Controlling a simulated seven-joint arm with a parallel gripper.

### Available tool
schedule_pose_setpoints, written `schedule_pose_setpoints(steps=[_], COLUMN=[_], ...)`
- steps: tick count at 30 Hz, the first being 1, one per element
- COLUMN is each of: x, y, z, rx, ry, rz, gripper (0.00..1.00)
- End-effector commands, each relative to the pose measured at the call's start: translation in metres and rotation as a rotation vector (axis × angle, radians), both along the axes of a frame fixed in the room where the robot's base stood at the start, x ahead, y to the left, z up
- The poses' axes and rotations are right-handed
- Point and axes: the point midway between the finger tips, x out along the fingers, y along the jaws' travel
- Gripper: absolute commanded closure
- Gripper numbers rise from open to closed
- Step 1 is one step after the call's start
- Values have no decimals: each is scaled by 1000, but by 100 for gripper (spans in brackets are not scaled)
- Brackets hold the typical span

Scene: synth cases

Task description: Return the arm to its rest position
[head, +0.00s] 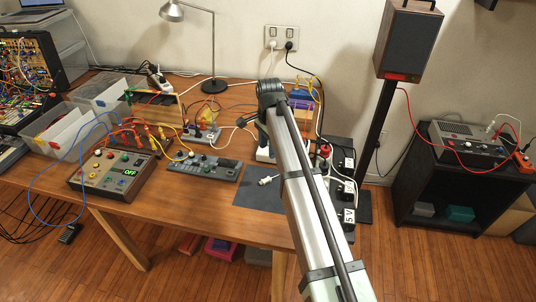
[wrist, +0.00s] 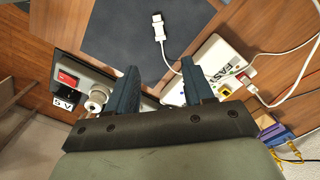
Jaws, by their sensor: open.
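My arm reaches up from the bottom right in the head view, over the right part of the wooden table (head: 140,205). Its far end is a dark joint above the table's back right. The fingers are hidden behind the arm there. In the wrist view my gripper (wrist: 159,68) shows two blue fingers spread apart, with nothing held between them. Beyond the fingers lie a dark grey mat (wrist: 120,35), a white plug (wrist: 158,26) on a cable, and a white box (wrist: 212,68). A dark unit with a red switch (wrist: 67,79) is at the left.
A control box (head: 112,172) reading OFF and a dark panel (head: 203,168) stand on the table. A desk lamp (head: 212,50) stands at the back. A speaker (head: 408,40) on a black stand and a black shelf (head: 415,190) are right of my arm. Loose cables cross the table.

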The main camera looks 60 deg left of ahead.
Motion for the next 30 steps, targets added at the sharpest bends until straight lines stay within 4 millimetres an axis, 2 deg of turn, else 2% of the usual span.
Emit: schedule_pose_setpoints(steps=[6,23,26,29,30], x=[0,3,19,55,74], y=[0,-1,-8,-22,-30], z=[8,7,4,-1,-4], rx=[-1,3,23,70,93], ry=[0,-3,-26,-81,-115], rz=[0,1,13,44,63], gripper=[48,48,48,48,48])
